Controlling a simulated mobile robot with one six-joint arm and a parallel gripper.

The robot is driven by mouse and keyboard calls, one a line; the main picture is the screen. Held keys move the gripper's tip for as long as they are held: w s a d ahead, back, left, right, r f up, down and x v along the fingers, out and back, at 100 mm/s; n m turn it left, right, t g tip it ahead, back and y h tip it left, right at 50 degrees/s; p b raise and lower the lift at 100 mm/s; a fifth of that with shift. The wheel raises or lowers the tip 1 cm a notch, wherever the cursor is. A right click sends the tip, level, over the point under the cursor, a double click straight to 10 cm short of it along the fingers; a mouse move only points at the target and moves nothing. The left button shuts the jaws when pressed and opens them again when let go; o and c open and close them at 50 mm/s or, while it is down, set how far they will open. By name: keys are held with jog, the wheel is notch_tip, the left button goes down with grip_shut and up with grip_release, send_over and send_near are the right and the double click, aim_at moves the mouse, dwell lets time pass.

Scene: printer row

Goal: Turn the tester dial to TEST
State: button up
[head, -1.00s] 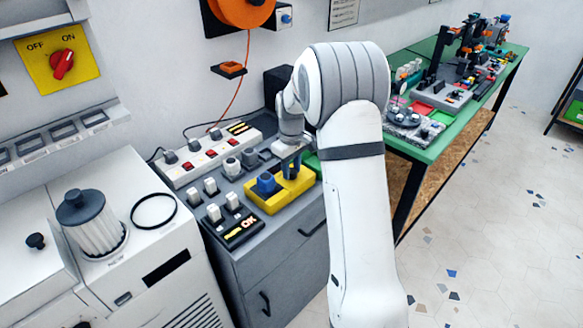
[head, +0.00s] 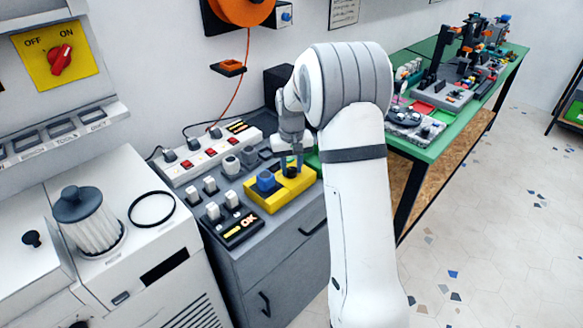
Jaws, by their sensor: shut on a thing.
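The yellow tester (head: 268,202) lies on the grey cabinet top, with a blue block (head: 266,182) in its left part. My gripper (head: 291,164) points down over the tester's right part. Its fingers are shut on the small dark dial (head: 291,172) there. The fingers hide most of the dial, and its pointer and any TEST mark cannot be made out.
A white power strip (head: 205,155) with red switches lies behind. A green workbench (head: 440,140) stands at the right beyond my arm.

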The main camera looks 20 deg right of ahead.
aim_at(292, 169)
jog(key=m+b, duration=0.1)
jog(key=m, duration=1)
jog(key=shift+m, duration=0.4)
dwell(0.3)
jog(key=o, duration=1)
jog(key=shift+c, duration=0.2)
jog(key=shift+r, duration=0.1)
notch_tip(292, 169, up, 7)
jog(key=shift+r+b, duration=0.2)
jog(key=shift+b, duration=0.2)
jog(key=shift+r, duration=0.15)
